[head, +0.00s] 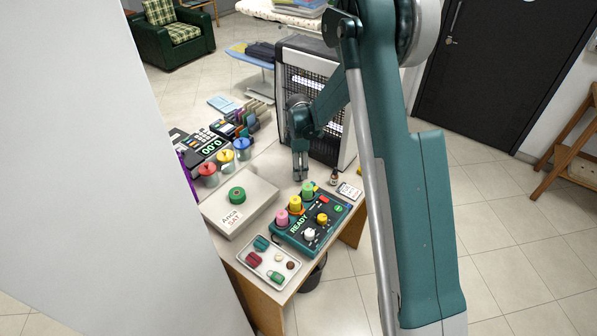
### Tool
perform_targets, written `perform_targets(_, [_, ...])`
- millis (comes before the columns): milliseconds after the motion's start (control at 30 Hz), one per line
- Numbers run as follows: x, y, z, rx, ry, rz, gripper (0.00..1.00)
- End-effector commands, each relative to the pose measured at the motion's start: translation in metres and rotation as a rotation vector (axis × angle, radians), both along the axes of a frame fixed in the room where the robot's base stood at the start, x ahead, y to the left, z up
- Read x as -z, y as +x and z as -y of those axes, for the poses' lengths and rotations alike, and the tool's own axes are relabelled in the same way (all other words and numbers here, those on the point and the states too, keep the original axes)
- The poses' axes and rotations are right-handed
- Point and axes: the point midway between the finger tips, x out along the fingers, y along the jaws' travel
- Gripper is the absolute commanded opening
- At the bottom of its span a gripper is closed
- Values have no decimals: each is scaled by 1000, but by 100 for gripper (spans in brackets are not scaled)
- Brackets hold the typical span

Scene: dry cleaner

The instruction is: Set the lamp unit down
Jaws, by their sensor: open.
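A dark green device marked READY (290,234) lies on the table. Coloured round pieces stand on it: a pink one (282,217), a yellow one (295,203) and a green one (307,189). Which thing is the lamp unit I cannot tell for certain. My gripper (300,179) points down just above and behind the green piece. It is open, and nothing shows held in it. At this size, I cannot tell whether its fingertips touch the green piece.
A pale box (258,208) with a green round piece (236,194) is left of the device. A tray (249,257) with small pieces is in front. Red, yellow and blue-topped jars (242,154) stand behind. A small bottle (334,177) and card (349,191) are at right.

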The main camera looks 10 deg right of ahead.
Motion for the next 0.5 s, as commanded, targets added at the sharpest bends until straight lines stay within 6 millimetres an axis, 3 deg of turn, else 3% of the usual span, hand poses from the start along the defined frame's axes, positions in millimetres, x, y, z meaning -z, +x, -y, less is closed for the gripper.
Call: perform_targets(500, [-77,0,0,0,0,0,47])
